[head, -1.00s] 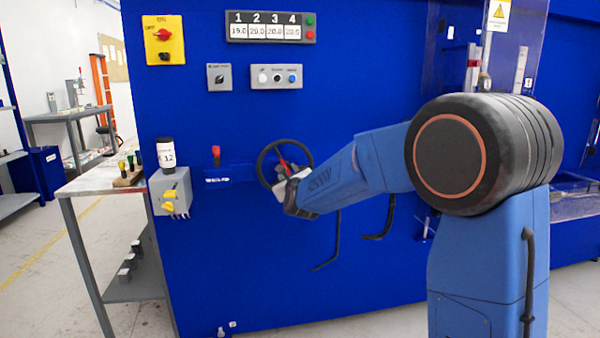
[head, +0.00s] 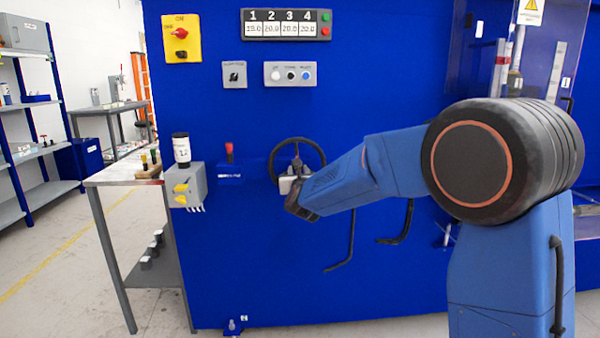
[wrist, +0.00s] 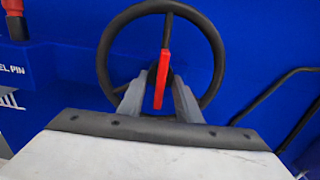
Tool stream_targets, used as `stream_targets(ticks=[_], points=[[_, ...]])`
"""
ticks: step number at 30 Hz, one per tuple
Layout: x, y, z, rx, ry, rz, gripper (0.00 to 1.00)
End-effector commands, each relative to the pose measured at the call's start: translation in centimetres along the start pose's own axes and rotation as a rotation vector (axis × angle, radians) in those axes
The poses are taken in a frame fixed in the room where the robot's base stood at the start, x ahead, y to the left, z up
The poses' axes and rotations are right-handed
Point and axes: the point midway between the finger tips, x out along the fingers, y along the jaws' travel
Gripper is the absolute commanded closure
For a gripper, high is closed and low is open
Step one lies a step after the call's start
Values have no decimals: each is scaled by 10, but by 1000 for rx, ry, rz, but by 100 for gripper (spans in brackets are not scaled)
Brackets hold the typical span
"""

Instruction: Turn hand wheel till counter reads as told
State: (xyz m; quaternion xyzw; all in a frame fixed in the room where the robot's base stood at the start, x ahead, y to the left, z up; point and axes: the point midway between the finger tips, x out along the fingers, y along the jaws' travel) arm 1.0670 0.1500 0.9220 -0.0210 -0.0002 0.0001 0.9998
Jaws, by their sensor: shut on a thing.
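The black hand wheel (head: 321,152) is mounted on the blue machine panel; it also shows in the wrist view (wrist: 219,62). A red bar (wrist: 162,80) stands nearly upright at its hub, in line with a dark spoke above. My gripper (head: 290,186) is at the lower part of the wheel. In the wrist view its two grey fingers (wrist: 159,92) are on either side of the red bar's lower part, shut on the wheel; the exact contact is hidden. The counter display (head: 286,24) has four numbered windows. The first reads about 19.0, blurred; the others about 20.0.
A red-topped pin (head: 229,152) and a grey box (head: 187,185) with a labelled bottle (head: 181,148) are to the left. Black bent rods (head: 343,240) hang below right.

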Motion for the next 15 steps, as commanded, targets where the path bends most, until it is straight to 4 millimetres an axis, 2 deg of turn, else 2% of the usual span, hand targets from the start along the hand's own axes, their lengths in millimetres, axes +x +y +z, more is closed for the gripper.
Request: stream_targets(ticks=[6,7,9,15], points=[[0,0,-3,-1,5,0,100],[0,0,-3,-1,5,0,64],[0,0,-3,-2,5,0,50],[0,0,-2,-2,2,0,50]])
